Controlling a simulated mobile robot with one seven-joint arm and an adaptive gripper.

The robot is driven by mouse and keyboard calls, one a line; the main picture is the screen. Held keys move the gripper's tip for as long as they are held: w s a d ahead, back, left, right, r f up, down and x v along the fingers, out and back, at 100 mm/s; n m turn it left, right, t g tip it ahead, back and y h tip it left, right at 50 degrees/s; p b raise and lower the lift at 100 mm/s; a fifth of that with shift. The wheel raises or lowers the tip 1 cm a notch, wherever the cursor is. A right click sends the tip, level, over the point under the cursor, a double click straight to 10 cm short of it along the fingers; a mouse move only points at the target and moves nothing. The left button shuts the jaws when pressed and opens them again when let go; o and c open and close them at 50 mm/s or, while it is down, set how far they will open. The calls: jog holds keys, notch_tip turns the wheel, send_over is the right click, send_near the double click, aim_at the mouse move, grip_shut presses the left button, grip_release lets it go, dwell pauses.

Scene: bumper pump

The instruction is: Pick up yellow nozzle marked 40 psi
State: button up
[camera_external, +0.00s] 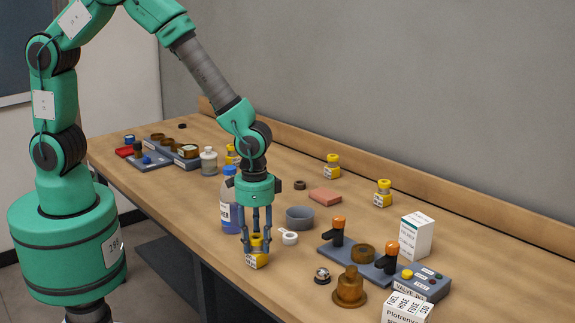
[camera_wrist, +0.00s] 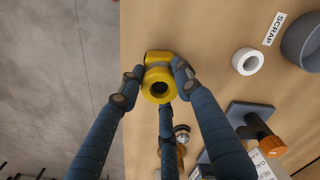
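A yellow nozzle (camera_external: 256,259) with a white label stands near the front edge of the bench; its print is too small to read. In the wrist view the nozzle (camera_wrist: 158,76) shows from above, with a round dark opening. My gripper (camera_external: 256,240) points down over it, its three fingers around the nozzle. In the wrist view the fingertips of my gripper (camera_wrist: 156,82) are right beside the nozzle on both sides. I cannot tell whether they press on it. Other yellow nozzles stand farther back (camera_external: 332,166), to the right (camera_external: 383,193) and behind my wrist (camera_external: 231,155).
A blue-capped bottle (camera_external: 229,208), a white ring (camera_external: 289,237) and a grey cup (camera_external: 300,217) are close to my gripper. A grey block with orange-topped levers (camera_external: 338,232), a brass fitting (camera_external: 350,288) and white boxes (camera_external: 417,235) lie to the right. Bench is clear front left.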

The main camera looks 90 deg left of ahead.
grip_shut()
jog(key=shift+r, duration=0.15)
jog(key=shift+r, duration=0.5)
jog(key=shift+s+r+p, duration=0.2)
jog(key=shift+r+p, duration=0.05)
jog(key=shift+r, duration=0.4)
jog(key=shift+s+r+p, duration=0.2)
jog(key=shift+r, duration=0.4)
jog(key=s+a+r+p, duration=0.1)
jog(key=s, duration=1.4)
jog(key=shift+a, duration=0.2)
jog(key=shift+r, duration=0.1)
